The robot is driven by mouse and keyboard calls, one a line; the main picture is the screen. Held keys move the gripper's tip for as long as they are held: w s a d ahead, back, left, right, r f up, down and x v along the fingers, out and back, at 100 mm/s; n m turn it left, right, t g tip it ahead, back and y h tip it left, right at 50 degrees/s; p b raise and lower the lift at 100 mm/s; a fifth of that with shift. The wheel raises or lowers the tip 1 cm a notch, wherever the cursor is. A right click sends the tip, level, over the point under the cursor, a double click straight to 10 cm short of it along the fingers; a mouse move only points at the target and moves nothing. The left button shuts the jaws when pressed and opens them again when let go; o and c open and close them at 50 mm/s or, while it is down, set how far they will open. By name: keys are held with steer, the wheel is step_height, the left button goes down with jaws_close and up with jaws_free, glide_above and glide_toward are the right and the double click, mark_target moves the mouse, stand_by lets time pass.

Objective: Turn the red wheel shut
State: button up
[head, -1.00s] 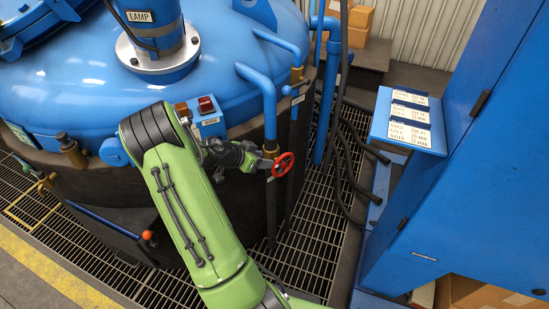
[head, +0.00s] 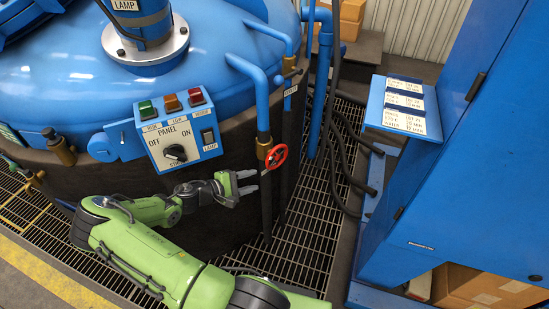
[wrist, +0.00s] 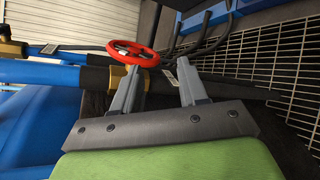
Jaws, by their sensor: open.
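The red wheel (head: 276,157) sits on a brass valve on a vertical pipe at the front right of the blue furnace. It also shows in the wrist view (wrist: 132,53), just beyond the left fingertip and partly behind it. My gripper (head: 250,183) is open and empty, a little left of and below the wheel in the head view. In the wrist view my gripper's two grey fingers (wrist: 158,75) stand apart with nothing between them but the dark pipe behind. I cannot tell whether a fingertip touches the wheel.
A control panel (head: 178,133) with lamps and a knob is on the furnace (head: 60,85) above my arm. Blue pipes (head: 325,80) and black hoses (head: 345,160) stand right of the wheel. A blue cabinet (head: 470,160) is at right.

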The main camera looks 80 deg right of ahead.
steer(key=n+h, duration=0.2)
steer(key=n, duration=0.4)
steer(key=n+h+b, duration=0.2)
steer(key=n+b, duration=0.3)
steer(key=n, duration=0.2)
glide_above(277, 167)
steer(key=shift+w+d+r, duration=0.2)
steer(key=shift+d+r, duration=0.1)
steer(key=shift+d, duration=0.15)
jaws_close()
